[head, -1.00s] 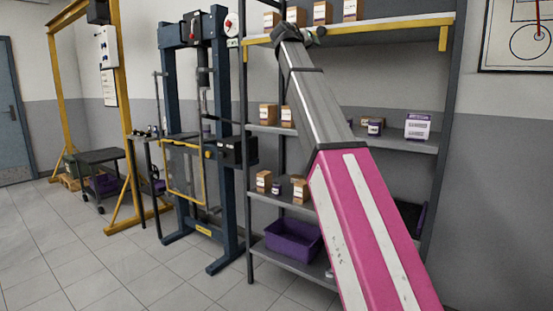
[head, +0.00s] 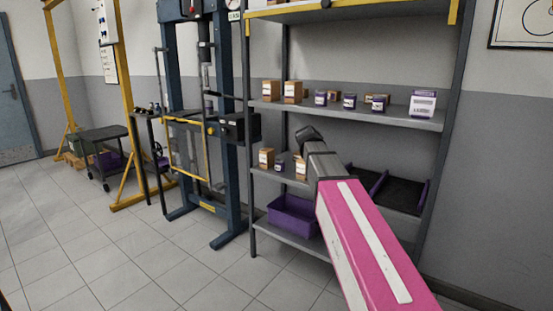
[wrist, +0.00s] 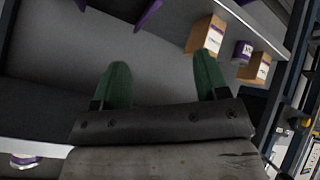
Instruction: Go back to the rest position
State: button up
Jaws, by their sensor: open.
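My gripper shows in the wrist view (wrist: 160,85) with its two green fingertips spread well apart and nothing between them. Beyond the fingers is a grey surface of the shelf unit. In the head view my pink-and-white arm reaches up from the bottom right toward the shelf unit (head: 285,105). Its dark end is in front of the lower middle shelf, right of the small boxes there; the fingers cannot be made out in that view.
Cardboard boxes (head: 293,91) and small purple-labelled containers (head: 349,101) stand on the shelf above my arm's end. A purple bin (head: 292,217) is on the bottom shelf. A blue press frame (head: 238,180) stands left of the shelves. The floor (head: 90,250) at front left is clear.

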jog(key=s+f+g+y, duration=0.2)
jog(key=s+f+g, duration=0.1)
jog(key=s+f, duration=1.1)
jog(key=s+d+f+g+y, duration=0.1)
jog(key=s+f+g, duration=0.3)
jog(key=s+f, duration=1)
notch_tip(320, 180, down, 6)
jog(key=shift+d+m+y, duration=0.2)
jog(key=shift+m+y, duration=0.1)
jog(key=shift+y, duration=0.5)
